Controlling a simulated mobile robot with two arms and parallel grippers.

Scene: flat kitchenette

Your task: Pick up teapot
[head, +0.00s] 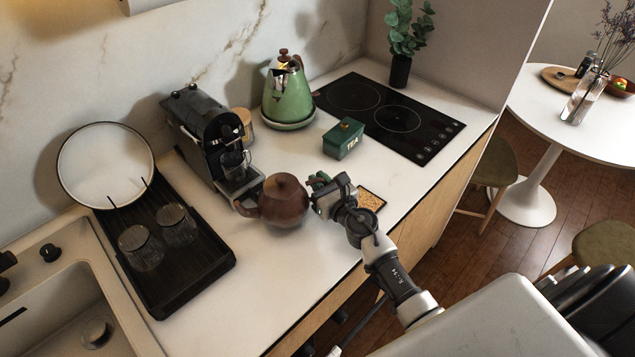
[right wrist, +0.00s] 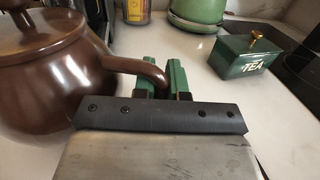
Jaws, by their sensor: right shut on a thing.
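A brown teapot (head: 284,200) with a lid stands on the white counter, right of the coffee machine, with its spout toward the left in the head view. My right gripper (head: 322,184) reaches in from the right at the teapot's handle side. In the right wrist view the teapot body (right wrist: 50,75) fills the left side. Its curved brown handle (right wrist: 135,66) runs between the green fingers of the right gripper (right wrist: 162,78), which are shut on it. Whether the teapot's base touches the counter is hard to tell. My left gripper is not in view.
A green tea box (head: 343,138) and a green kettle (head: 287,95) stand behind the teapot. A coffee machine (head: 205,135) is close on its left. A dark tray (head: 190,270) holds glasses. A cork coaster (head: 369,200) lies right of the gripper, near the counter edge.

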